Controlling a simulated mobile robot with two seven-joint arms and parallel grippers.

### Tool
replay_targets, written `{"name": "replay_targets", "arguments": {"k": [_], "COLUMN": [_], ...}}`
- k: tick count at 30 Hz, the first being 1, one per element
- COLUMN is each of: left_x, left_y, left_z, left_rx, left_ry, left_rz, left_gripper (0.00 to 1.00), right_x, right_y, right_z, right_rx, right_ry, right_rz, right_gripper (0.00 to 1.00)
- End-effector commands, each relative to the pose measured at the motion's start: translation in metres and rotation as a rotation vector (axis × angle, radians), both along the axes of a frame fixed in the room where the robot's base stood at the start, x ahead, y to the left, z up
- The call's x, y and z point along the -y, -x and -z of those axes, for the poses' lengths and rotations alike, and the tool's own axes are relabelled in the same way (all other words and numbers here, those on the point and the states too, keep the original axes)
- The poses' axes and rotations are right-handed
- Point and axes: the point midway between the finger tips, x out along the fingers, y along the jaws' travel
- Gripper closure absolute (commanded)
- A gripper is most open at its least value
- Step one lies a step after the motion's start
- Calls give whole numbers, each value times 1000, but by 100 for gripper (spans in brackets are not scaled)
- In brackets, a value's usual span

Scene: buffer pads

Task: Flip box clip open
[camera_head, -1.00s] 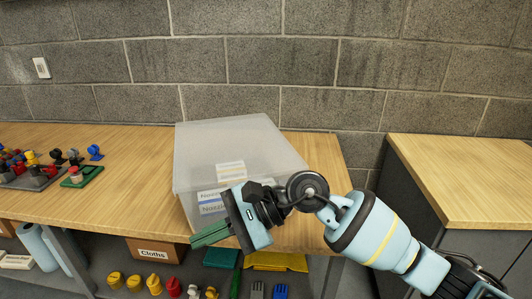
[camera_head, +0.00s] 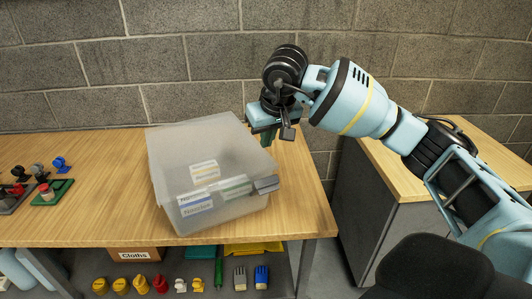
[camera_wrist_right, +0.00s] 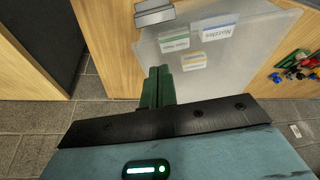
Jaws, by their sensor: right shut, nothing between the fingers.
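The translucent grey plastic box (camera_head: 178,160) stands near the right end of the wooden table, its lid on. A grey clip (camera_head: 266,185) sticks out from the box's right front corner in the head view. In the right wrist view the clip (camera_wrist_right: 154,13) juts out beside the box (camera_wrist_right: 262,48). My right gripper (camera_head: 267,140) is above the table at the box's right side, behind the clip. Its green fingers (camera_wrist_right: 158,88) are together and empty, pointing down and apart from the clip. My left gripper is not in view.
Labels (camera_head: 197,204) are on the box front. Small coloured parts on trays (camera_head: 50,192) lie at the table's left. A lower shelf holds a Cloths box (camera_head: 134,255) and several tools. A second wooden-topped cabinet (camera_head: 384,172) stands right, beyond a gap.

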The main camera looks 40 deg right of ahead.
Motion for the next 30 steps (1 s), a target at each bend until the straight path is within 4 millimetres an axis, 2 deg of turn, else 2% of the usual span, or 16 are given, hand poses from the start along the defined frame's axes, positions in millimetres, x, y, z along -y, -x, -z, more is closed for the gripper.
{"name": "replay_targets", "arguments": {"k": [15, 22, 30], "left_x": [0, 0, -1], "left_y": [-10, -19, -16], "left_z": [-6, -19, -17], "left_rx": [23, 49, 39], "left_ry": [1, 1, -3], "left_rz": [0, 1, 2], "left_gripper": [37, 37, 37], "right_x": [5, 1, 0], "right_y": [-33, -9, -1], "right_z": [87, 99, 107], "right_rx": [-5, 2, 1], "right_ry": [-2, -1, -2], "right_rz": [1, -2, 0], "right_gripper": [100, 100, 100]}}
